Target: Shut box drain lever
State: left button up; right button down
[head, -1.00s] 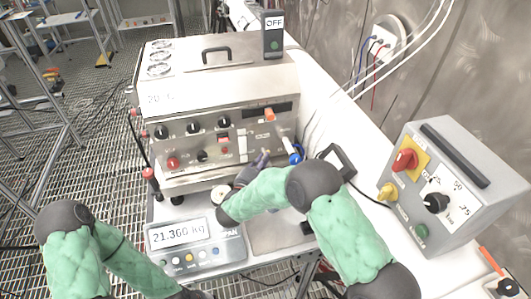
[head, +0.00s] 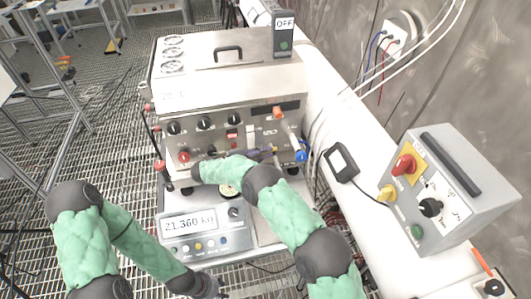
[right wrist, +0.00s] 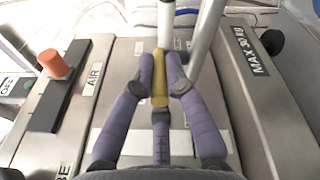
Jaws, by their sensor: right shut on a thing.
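The steel box (head: 190,90) stands on a bench, with a panel of knobs on its front. My right gripper (head: 270,151) is at the lower right of that panel, pointing right. In the right wrist view its purple fingers (right wrist: 160,62) are shut on a narrow yellow lever (right wrist: 160,88), in front of a steel pipe. I take this as the drain lever; no label on it is readable. In the head view the lever is mostly hidden by the fingers. My left gripper (head: 207,287) is low at the bottom edge, dark and small; its jaws are unclear.
A blue-handled valve (head: 301,155) is just right of my right gripper. An orange knob (head: 278,112) sits above it, on a slide marked AIR in the wrist view. A scale (head: 205,240) is below. A grey control box (head: 450,195) stands at the right.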

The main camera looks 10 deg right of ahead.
jog(key=shift+w+m+g, duration=0.1)
jog(key=shift+m+g, duration=0.3)
jog(key=shift+g, duration=0.1)
jog(key=c, duration=1.1)
grip_release()
jog(key=shift+a, duration=0.1)
